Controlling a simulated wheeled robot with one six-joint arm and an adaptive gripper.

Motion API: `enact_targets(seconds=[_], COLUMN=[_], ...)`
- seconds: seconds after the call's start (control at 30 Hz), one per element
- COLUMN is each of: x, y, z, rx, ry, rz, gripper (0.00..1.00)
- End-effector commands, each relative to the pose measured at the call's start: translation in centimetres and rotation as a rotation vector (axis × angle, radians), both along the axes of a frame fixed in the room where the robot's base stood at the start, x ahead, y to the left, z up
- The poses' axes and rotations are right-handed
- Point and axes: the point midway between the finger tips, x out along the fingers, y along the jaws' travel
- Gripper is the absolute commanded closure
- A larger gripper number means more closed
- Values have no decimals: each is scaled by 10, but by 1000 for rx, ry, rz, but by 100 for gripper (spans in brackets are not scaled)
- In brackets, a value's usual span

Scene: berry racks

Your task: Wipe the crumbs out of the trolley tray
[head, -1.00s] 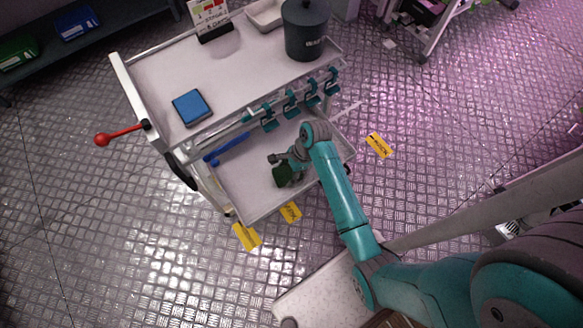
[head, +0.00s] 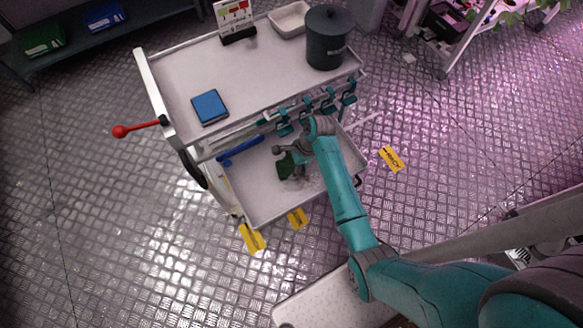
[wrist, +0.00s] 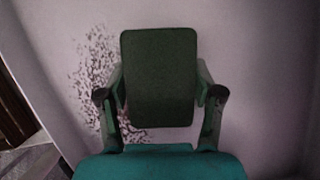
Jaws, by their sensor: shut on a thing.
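The trolley's lower tray (head: 252,190) is pale and shallow, below the upper shelf. My gripper (head: 292,158) is over this tray and is shut on a dark green pad (head: 286,167). In the wrist view the pad (wrist: 160,75) sits between the two fingers of my gripper (wrist: 160,95), broad face towards the camera. Dark brown crumbs (wrist: 93,72) lie scattered on the pale tray floor left of the pad, some close to its left edge. The pad hides the floor behind it. I cannot tell whether it touches the floor.
A blue object (head: 240,150) lies at the lower tray's back left. The upper shelf (head: 180,75) overhangs the back, with teal clips (head: 328,100) along its front edge. It carries a dark pot (head: 327,40) and a blue block (head: 209,107). A red-knobbed lever (head: 122,131) sticks out left.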

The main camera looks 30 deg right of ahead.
Motion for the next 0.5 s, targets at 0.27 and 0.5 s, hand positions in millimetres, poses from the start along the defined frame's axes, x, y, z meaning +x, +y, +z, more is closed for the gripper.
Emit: enact_targets(seconds=[0.27, 0.5], x=[0, 0], y=[-17, -29], z=[-1, -3], rx=[0, 0], ry=[0, -1], rz=[-2, 0], gripper=[62, 62])
